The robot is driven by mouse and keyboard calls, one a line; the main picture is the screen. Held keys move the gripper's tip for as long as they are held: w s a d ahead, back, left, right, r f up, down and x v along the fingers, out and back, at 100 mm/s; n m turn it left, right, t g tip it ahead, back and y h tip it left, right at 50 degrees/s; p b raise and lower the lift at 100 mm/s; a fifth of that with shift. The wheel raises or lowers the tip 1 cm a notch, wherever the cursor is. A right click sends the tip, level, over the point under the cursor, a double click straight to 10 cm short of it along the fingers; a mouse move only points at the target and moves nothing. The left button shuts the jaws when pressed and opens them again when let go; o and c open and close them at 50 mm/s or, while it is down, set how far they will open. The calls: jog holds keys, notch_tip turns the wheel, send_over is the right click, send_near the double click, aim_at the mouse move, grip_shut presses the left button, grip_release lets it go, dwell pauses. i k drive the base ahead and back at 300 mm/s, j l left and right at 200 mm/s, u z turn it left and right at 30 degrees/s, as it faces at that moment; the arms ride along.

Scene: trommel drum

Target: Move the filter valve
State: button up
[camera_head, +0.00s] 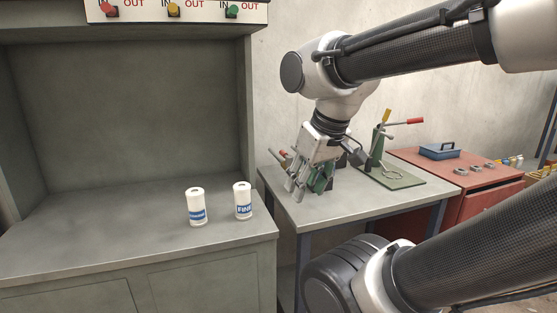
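No part in view is labelled as the filter valve. A panel (200,17) at the top left, marked IN and OUT, carries a red knob (109,9), a yellow knob (174,9) and a green knob (232,11). My gripper (296,190) points down over the grey table (350,207), far to the right of and below this panel. It is in front of a green device (321,184) and partly hides it. I cannot tell whether the fingers touch the device or how wide they are apart.
Two white canisters with blue labels, one canister (196,207) and the other marked FINE (243,201), stand on the cabinet ledge (100,238). A green lever press (378,145) stands behind my gripper. A red bench (455,178) holds a blue box (440,151).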

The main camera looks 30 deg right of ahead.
aim_at(289, 159)
jog(key=i+l, duration=0.15)
jog(key=l, duration=0.2)
jog(key=i+l, duration=0.2)
jog(key=l, duration=0.15)
jog(key=i+l, duration=0.15)
jog(key=l, duration=0.2)
